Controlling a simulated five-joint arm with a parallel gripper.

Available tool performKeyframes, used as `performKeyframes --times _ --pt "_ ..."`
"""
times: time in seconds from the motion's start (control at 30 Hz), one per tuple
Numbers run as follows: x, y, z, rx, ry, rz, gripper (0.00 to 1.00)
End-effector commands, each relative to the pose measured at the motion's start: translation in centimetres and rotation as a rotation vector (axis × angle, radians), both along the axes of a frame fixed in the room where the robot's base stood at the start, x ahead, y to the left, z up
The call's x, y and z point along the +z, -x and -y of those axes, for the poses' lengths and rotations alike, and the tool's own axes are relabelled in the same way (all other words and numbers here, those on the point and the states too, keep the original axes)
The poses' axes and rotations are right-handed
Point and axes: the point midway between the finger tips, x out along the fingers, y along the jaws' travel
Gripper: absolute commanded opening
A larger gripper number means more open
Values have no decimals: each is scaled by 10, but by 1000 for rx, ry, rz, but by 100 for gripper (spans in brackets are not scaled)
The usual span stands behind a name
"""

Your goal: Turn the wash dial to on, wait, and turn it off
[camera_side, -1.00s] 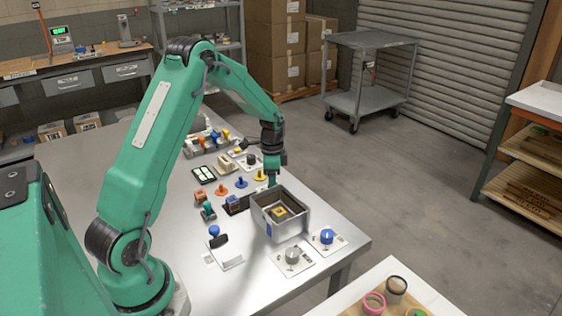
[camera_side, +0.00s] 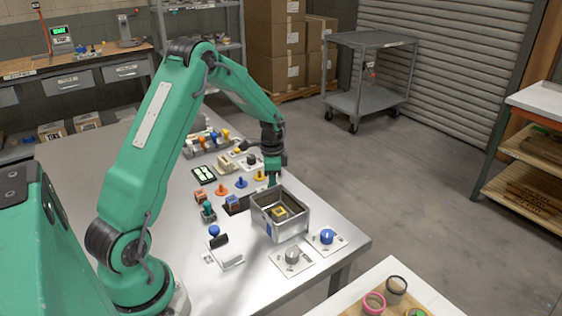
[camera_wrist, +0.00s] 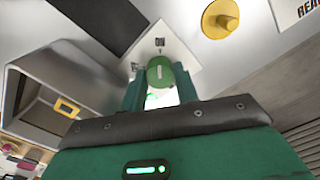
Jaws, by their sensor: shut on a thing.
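A green round dial (camera_wrist: 155,64) sits on a white plate (camera_wrist: 178,45) in the wrist view. The plate has a label reading ON above the dial and another, unclear label to the left. A pale mark on the dial's face lines up with the ON label. My gripper (camera_wrist: 160,92) has its green fingers on either side of the dial and is shut on it. In the side view, my gripper (camera_side: 271,181) points down just behind the metal bin. The dial is hidden there.
The open metal bin (camera_side: 294,228) stands close in front of my gripper, with a yellow square inside. A grey dial (camera_side: 292,255) and a blue dial (camera_side: 326,236) lie nearer the table corner. A yellow knob (camera_wrist: 220,18) is close by. Several small items stand to the left.

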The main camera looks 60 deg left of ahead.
Motion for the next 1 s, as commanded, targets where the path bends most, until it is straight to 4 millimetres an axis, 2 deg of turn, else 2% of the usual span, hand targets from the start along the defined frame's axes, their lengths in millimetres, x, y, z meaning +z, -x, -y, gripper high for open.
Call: performKeyframes --times 0.37,1.0 --pt "1 0 0 224 0 0 8" --pt "1 0 1 824 0 0 8"
